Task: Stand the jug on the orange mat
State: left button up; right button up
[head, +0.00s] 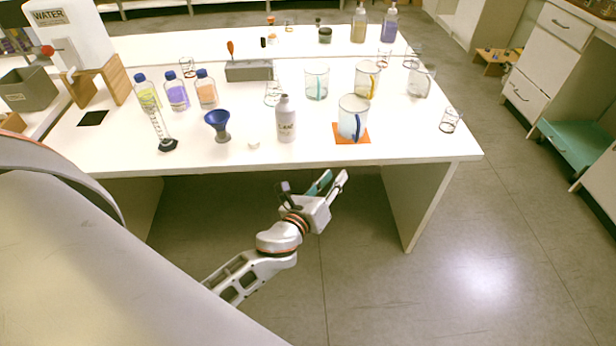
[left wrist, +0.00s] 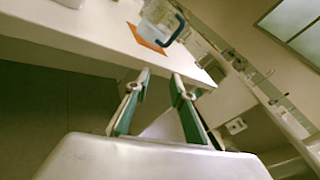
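A clear jug with a dark blue handle (head: 352,117) stands upright on the orange mat (head: 341,139) near the front edge of the white table. The jug (left wrist: 158,22) and the mat (left wrist: 146,38) also show in the left wrist view, beyond the fingertips. My left gripper (head: 333,184) is in front of the table and below its top, apart from the jug. Its fingers are spread with nothing between them, and they also show open in the left wrist view (left wrist: 160,82). My right gripper is not in view.
Other clear jugs with a teal handle (head: 317,83) and a yellow handle (head: 367,79) stand behind. A small glass (head: 450,120) is to the right. The floor before the table is clear.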

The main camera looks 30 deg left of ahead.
pick_arm(q)
jog(key=s+d+f+n+g+h, duration=0.1)
jog(key=s+f+n+g, duration=0.2)
jog(key=s+f+n, duration=0.5)
jog(key=s+d+f+n+g+h, duration=0.1)
jog(key=s+d+f+n+g, duration=0.1)
jog(key=s+f+n, duration=0.6)
jog(key=s+n, duration=0.7)
jog(key=n, duration=0.3)
jog(key=shift+s+f+n+g, duration=0.2)
jog(key=shift+s+n+g, duration=0.1)
jog(key=shift+s+g, duration=0.1)
jog(key=shift+d, duration=0.1)
jog(key=shift+s+d+r+p, duration=0.1)
jog(key=shift+r+p, duration=0.25)
jog(key=shift+p, duration=0.2)
jog(key=shift+s+d+r+p, duration=0.1)
jog(key=shift+r+p, duration=0.25)
jog(key=shift+p, duration=0.15)
